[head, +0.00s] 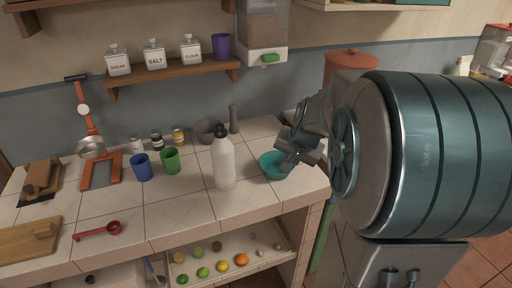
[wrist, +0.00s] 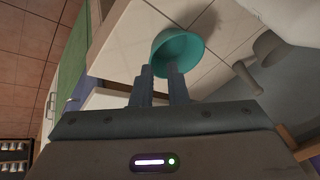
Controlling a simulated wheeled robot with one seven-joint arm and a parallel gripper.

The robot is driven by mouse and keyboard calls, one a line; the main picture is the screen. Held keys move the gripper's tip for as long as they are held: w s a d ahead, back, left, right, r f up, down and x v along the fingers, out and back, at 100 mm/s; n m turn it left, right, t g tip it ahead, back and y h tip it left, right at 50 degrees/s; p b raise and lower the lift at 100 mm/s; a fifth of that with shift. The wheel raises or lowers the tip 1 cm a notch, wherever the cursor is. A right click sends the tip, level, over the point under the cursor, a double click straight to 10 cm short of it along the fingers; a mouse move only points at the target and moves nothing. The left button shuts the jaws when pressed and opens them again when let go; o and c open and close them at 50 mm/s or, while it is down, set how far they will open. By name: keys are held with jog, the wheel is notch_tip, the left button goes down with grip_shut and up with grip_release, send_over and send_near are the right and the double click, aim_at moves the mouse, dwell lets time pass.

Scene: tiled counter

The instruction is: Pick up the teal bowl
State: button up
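The teal bowl (head: 270,167) sits upright on the tiled counter near its right end, with its right side partly hidden by my gripper (head: 292,160). In the wrist view the bowl (wrist: 182,44) shows just beyond the fingertips of my gripper (wrist: 159,68). The two fingers are apart with a gap between them, and the bowl's near edge shows in that gap. The right finger overlaps the bowl in the picture. I cannot tell whether either finger touches it.
A white bottle (head: 223,165) stands left of the bowl. A grey mortar (head: 206,130) and a pestle (head: 234,119) are behind. Green (head: 170,161) and blue (head: 142,167) cups stand further left. The counter's right edge is close to the bowl. Several fruits lie on the shelf below.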

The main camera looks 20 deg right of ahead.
aim_at(277, 167)
jog(key=shift+m+h, duration=0.4)
jog(key=shift+m, duration=0.5)
jog(key=w+d+f, duration=0.1)
jog(key=w+f, duration=0.1)
jog(key=w+d+f, duration=0.2)
jog(key=f, duration=0.1)
jog(key=w+d+f, duration=0.1)
jog(key=d+f, duration=0.1)
jog(key=shift+w+f, duration=0.35)
jog(key=shift+w, duration=0.05)
jog(key=shift+a+x, duration=0.15)
jog(key=shift+x, duration=1.3)
jog(key=shift+a+x, duration=0.15)
jog(key=shift+x, duration=1.3)
grip_shut()
